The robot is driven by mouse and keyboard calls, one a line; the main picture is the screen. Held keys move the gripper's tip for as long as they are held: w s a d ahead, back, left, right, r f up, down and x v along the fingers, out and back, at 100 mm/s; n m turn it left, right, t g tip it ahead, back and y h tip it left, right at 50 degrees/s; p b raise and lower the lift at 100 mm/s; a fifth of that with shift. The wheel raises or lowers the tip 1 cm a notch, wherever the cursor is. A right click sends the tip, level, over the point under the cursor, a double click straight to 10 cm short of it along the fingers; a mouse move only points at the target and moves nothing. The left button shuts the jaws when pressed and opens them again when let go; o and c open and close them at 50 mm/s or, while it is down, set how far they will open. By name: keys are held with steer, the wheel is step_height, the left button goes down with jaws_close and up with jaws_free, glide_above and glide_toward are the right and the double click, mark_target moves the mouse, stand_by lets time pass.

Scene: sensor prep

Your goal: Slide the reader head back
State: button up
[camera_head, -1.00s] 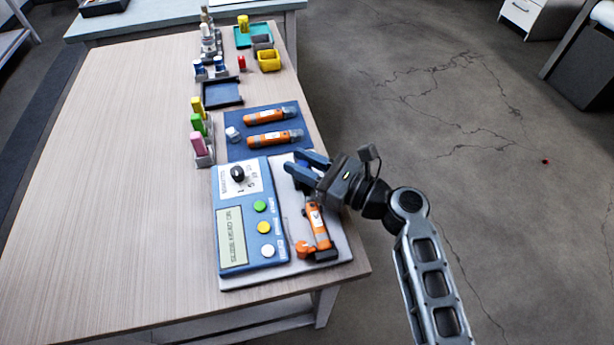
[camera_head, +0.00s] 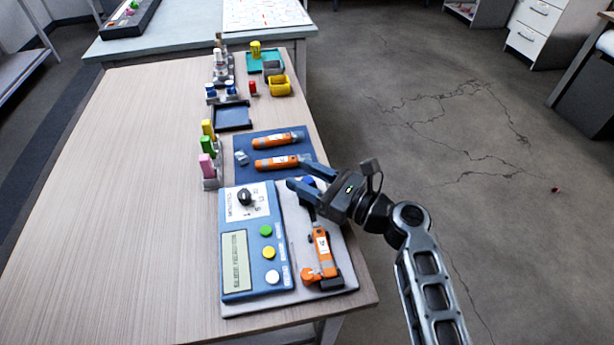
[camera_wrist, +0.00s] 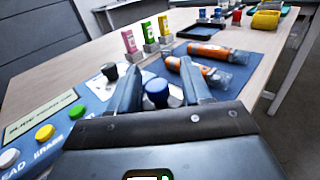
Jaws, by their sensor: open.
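The reader (camera_head: 236,292) is a blue panel with a display, a black dial and several coloured buttons. A pale base (camera_head: 335,284) beside it holds an upright-lying orange sensor (camera_head: 322,245) at its near end. A round blue knob (camera_head: 308,181), seemingly the reader head's, sits at the far end of the base. My gripper (camera_head: 298,174) is open over that end. In the wrist view the blue knob (camera_wrist: 157,92) stands between the two spread fingers, with gaps showing on both sides. The head below the knob is mostly hidden by my gripper.
A blue mat (camera_head: 250,144) behind the reader carries two orange sensors (camera_head: 278,163). Pink, green and yellow pieces stand in a rack (camera_head: 212,183) to its left. A dark tray (camera_head: 232,117) and a yellow bin (camera_head: 280,86) are farther back. The table's left side (camera_head: 130,220) is clear.

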steer(key=v, duration=0.7)
steer(key=shift+s+d, duration=0.15)
steer(key=shift+d, duration=0.2)
steer(key=shift+d, duration=0.1)
